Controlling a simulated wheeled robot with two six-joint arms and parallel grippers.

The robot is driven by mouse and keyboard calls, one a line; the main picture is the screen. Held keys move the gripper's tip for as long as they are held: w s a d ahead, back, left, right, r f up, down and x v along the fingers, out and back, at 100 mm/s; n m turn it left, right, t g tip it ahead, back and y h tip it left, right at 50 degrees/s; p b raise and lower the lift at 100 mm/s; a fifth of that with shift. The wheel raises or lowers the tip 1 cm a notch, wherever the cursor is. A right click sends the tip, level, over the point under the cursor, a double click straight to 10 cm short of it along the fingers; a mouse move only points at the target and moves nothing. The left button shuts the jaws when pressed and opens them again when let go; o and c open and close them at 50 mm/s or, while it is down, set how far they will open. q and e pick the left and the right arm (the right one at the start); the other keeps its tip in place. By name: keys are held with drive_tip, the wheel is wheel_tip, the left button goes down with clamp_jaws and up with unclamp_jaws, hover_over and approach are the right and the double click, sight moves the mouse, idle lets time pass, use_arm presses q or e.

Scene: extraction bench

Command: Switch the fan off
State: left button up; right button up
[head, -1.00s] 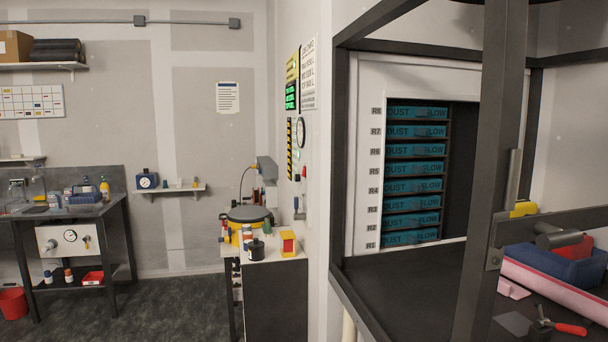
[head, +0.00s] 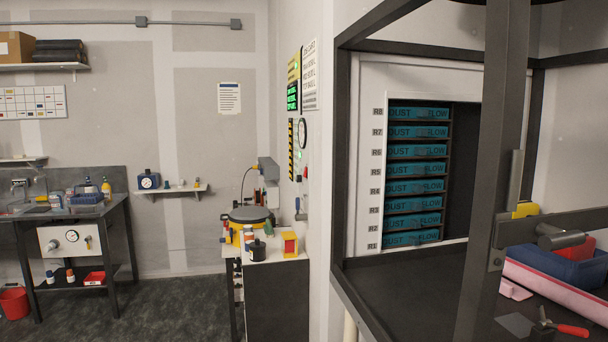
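No fan can be made out for certain. On the side of the white wall, seen at a steep angle, are a lit green display (head: 292,96), a round gauge (head: 302,133) and a yellow-black striped strip (head: 290,149). Below them is a small wall fitting (head: 300,207), possibly a switch or lever; its position is too small to tell. Neither of my grippers is in view.
A dark-framed enclosure (head: 345,190) with a rack of teal filter drawers (head: 416,187) fills the right. A narrow bench (head: 275,290) stands beside the wall. A workbench (head: 75,210) is at the far left. The floor (head: 175,305) between is clear.

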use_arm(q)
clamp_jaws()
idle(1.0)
